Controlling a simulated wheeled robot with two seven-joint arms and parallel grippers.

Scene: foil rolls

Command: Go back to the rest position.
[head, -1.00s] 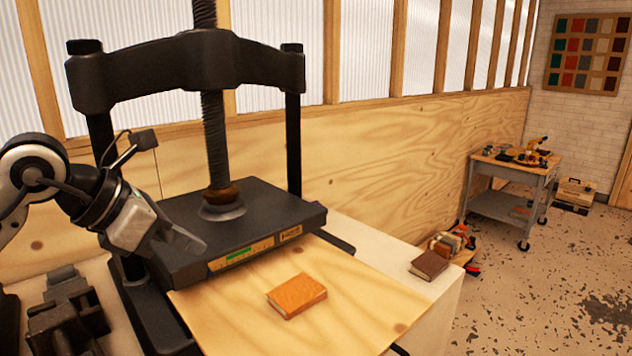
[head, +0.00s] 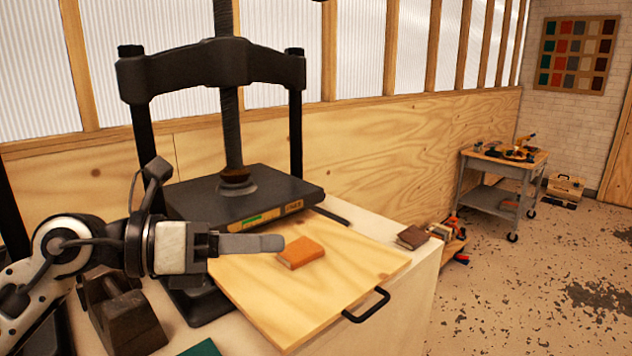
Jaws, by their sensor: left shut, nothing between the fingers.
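My left gripper (head: 272,243) comes in from the left in the head view. Its fingers are shut with nothing between them and point right, above the left edge of the wooden board. An orange book (head: 301,253) lies flat on the board (head: 350,262), just right of the fingertips in the picture. I cannot tell how far apart the fingertips and the book are in depth. My right gripper is not in view.
A black screw press (head: 240,197) stands behind the board. A brown book (head: 412,237) lies on the white bench top (head: 385,226). A dark metal block (head: 130,318) sits below my left arm. A grey cart (head: 483,190) stands farther right, with open floor before it.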

